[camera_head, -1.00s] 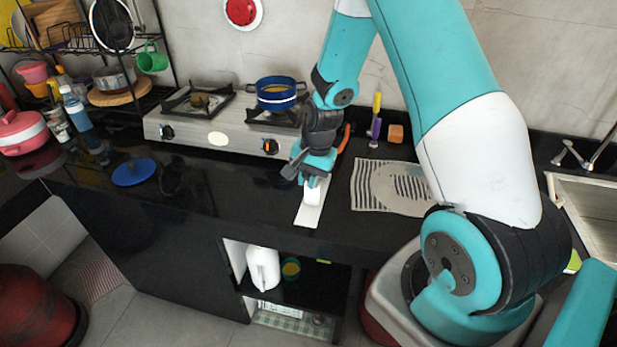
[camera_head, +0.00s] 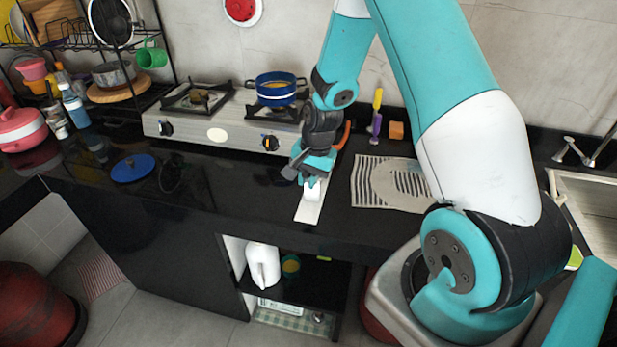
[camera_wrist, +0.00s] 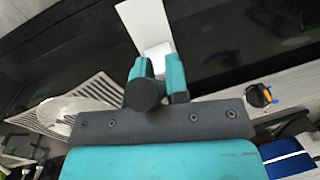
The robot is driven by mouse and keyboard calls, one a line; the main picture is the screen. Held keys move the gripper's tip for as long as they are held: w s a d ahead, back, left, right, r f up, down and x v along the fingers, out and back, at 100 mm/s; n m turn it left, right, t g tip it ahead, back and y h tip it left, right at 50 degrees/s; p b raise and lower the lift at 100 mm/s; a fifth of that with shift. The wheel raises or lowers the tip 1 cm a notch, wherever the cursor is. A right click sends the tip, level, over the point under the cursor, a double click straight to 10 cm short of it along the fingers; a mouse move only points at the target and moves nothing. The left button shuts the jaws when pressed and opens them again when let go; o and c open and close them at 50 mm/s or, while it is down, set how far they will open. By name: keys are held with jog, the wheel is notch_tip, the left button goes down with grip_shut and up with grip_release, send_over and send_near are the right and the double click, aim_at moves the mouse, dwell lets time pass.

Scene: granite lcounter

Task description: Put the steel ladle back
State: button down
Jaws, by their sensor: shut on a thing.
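My gripper (camera_head: 312,180) is low over the front of the black counter, pointing down. It also shows in the wrist view (camera_wrist: 160,80), with its two fingers close together. It is shut on a small white thing (camera_head: 313,194) at the fingertips; I cannot tell whether this is part of the steel ladle. Below it a narrow white strip (camera_head: 308,213) lies on the counter and reaches towards the front edge; it shows beyond the fingers in the wrist view (camera_wrist: 145,22). I cannot make out a ladle shape anywhere; the fingers hide part of what they hold.
A two-burner stove (camera_head: 215,132) with a blue pot (camera_head: 276,98) stands behind my gripper. A striped mat (camera_head: 375,185) lies to the right, before the sink (camera_head: 590,210). A blue lid (camera_head: 133,167) lies at left.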

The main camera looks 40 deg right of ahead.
dwell(0.4)
jog(key=c, duration=1)
grip_release()
jog(key=shift+c, duration=0.2)
notch_tip(320, 180, up, 17)
jog(key=s+d+b, duration=0.2)
jog(key=s+a+r+n+y, duration=0.1)
jog(key=s+a+r+n, duration=0.1)
jog(key=s+a+n, duration=0.3)
jog(key=s+a+r+n, duration=0.1)
jog(key=a+n, duration=0.1)
jog(key=a, duration=0.4)
jog(key=s+a+r+n+y, duration=0.1)
jog(key=s+a+r+n, duration=0.1)
jog(key=a+n, duration=0.3)
jog(key=s+a+n+g, duration=0.1)
jog(key=s+a+n, duration=0.6)
jog(key=s, duration=0.5)
jog(key=shift+a+r+y, duration=0.3)
jog(key=shift+a+y, duration=0.1)
jog(key=shift+a, duration=0.2)
